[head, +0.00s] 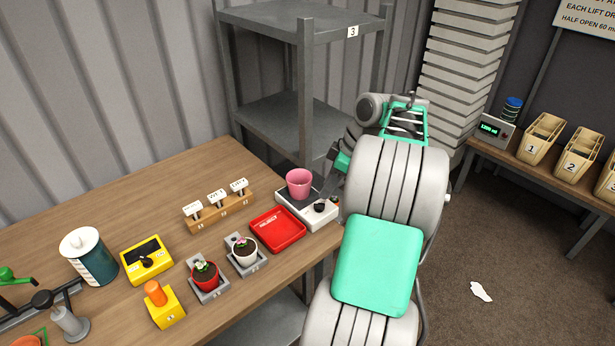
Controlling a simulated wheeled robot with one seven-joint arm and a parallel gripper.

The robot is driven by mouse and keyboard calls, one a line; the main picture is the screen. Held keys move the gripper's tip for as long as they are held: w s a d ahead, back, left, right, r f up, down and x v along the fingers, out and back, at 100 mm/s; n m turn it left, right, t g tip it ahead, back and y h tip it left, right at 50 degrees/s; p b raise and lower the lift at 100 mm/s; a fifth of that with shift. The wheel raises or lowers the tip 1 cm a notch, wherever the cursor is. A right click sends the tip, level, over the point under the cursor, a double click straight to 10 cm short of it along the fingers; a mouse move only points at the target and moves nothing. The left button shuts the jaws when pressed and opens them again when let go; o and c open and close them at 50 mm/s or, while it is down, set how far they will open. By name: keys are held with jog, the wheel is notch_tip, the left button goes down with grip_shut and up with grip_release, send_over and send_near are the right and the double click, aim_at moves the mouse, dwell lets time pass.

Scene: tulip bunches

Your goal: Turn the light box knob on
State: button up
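A white box (291,206) with a dark top plate stands at the table's right end, with a black knob (319,206) on its front right. A pink pot (299,183) sits on the plate. A yellow box (134,270) with a dark panel and a black knob (147,262) stands at the table's left middle. I cannot read which one is the light box. My gripper (325,188) is just behind the white box's knob, right of the pink pot. Its dark fingers are partly hidden by my arm, and I cannot tell their opening or any contact.
A red tray (277,229), two potted plants on grey stands (209,288), a wooden rack with white tags (218,210) and a yellow block with an orange top (165,304) stand nearby. A grey shelf (305,95) rises behind. Bare wood lies at the table's back left.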

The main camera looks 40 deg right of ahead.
aim_at(320, 204)
jog(key=x, duration=0.2)
jog(key=d+b+x, duration=0.1)
jog(key=x, duration=0.4)
jog(key=shift+d+f, duration=0.15)
jog(key=shift+f, duration=0.05)
jog(key=shift+c, duration=0.2)
grip_shut()
